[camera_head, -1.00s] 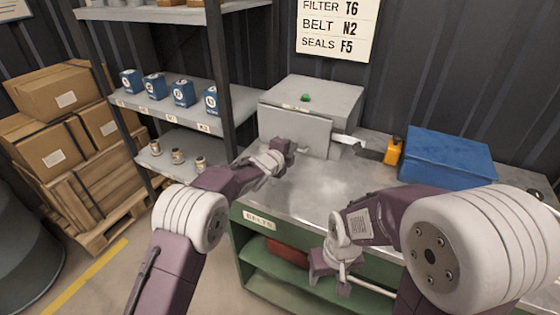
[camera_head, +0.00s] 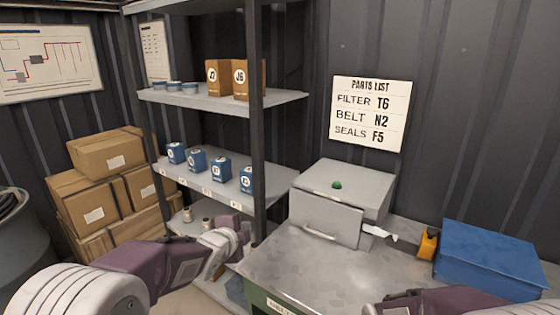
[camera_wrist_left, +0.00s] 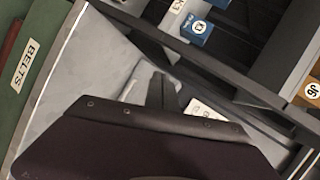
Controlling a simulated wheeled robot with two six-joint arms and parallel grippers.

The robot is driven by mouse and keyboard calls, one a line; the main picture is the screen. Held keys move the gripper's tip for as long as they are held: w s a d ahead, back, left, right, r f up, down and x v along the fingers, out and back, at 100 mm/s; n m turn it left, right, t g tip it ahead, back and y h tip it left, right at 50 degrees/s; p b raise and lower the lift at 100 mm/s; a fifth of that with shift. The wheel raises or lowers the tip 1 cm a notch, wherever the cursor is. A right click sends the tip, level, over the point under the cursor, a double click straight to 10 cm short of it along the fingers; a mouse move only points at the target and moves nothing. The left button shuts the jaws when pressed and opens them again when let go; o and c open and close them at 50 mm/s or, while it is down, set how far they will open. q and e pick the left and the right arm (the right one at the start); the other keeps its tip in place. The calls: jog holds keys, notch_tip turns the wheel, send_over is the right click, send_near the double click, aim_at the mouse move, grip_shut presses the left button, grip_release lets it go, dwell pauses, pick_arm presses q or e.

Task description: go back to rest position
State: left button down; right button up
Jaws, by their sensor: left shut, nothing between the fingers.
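My left gripper (camera_head: 240,236) is shut and empty. It is beside the front post of the shelf rack (camera_head: 258,140), left of the metal workbench (camera_head: 335,270). I cannot tell whether it touches the post. In the left wrist view, dark parts of my own arm fill the bottom, and the blue boxes (camera_wrist_left: 193,25) and the "BELTS" label (camera_wrist_left: 22,78) show beyond. My right arm (camera_head: 450,300) shows only at the bottom right edge. Its gripper is out of view.
A grey metal box (camera_head: 345,190) with a green button stands on the bench, with an orange item (camera_head: 428,244) and a blue case (camera_head: 490,255) to its right. Cardboard boxes (camera_head: 105,150) are stacked at left. The near bench top is clear.

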pick_arm(q)
jog(key=s+a+f+n+g+y+p, duration=0.2)
jog(key=s+a+f+n+g+y, duration=0.3)
jog(key=s+a+n, duration=0.6)
jog(key=s+f+n+g+h, duration=0.1)
jog(key=s+f+n+g, duration=0.2)
jog(key=s, duration=0.6)
jog(key=s+f+n+g, duration=0.3)
jog(key=s+f+n, duration=0.2)
jog(key=s, duration=0.5)
jog(key=shift+s+d+f+h, duration=0.25)
jog(key=shift+d+f+h, duration=0.15)
jog(key=shift+f, duration=0.3)
pick_arm(e)
notch_tip(320, 180, up, 4)
jog(key=shift+s+f, duration=0.1)
jog(key=shift+f, duration=0.15)
